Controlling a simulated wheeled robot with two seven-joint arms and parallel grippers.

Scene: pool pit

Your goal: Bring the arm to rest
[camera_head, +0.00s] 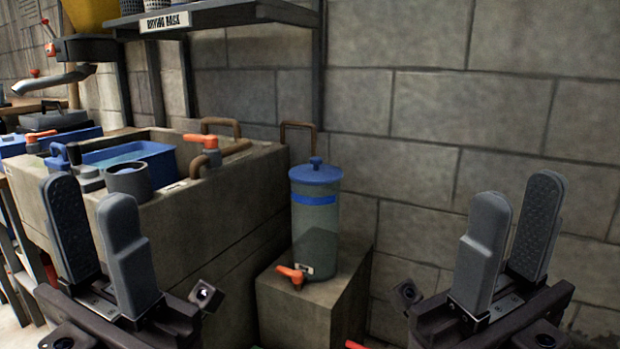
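My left gripper (92,217) stands upright at the lower left of the head view. Its two grey fingers are apart with nothing between them. My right gripper (517,208) stands upright at the lower right. Its fingers also show a gap, and nothing is held in it. Both grippers are in front of the stone sink and the wall, touching nothing that I can see. Most of both arms is out of view below the frame.
A grey-green dispenser (315,240) with blue lid and orange tap stands on a stone block (300,312) between my grippers. The stone sink (215,185) at left holds a blue basin (165,166) and a grey cup (128,181). A shelf marked "Drying rack" (225,14) hangs above.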

